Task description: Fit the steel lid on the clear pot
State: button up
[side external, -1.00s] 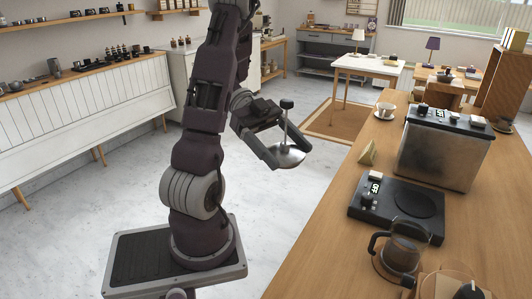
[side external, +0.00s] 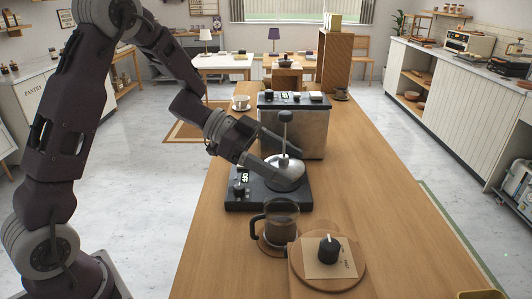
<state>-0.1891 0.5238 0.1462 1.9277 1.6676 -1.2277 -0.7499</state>
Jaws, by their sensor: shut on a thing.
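The steel lid (side external: 288,183) is a shiny dome with an upright rod and a dark knob on top. My gripper (side external: 285,161) is shut on the lid and holds it over the black hot plate or scale, behind the pot in the picture. The clear pot (side external: 282,222) is a glass jug with a dark handle on its left. It stands on a round coaster (side external: 268,247) near the front of the counter. The lid is apart from the pot. The fingers hide part of the lid, and its height above the black device is hard to tell.
The black device (side external: 238,203) with a lit display lies beneath the lid. A steel machine (side external: 314,135) stands behind it. A round wooden board (side external: 352,275) with paper and a black knob-like object is right of the pot. The counter (side external: 385,210) is clear on the right.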

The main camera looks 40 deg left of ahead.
aim_at(298, 208)
jog(key=shift+f, duration=4.3)
jog(key=shift+f, duration=0.55)
jog(key=o, duration=1.2)
jog(key=shift+v, duration=5.45)
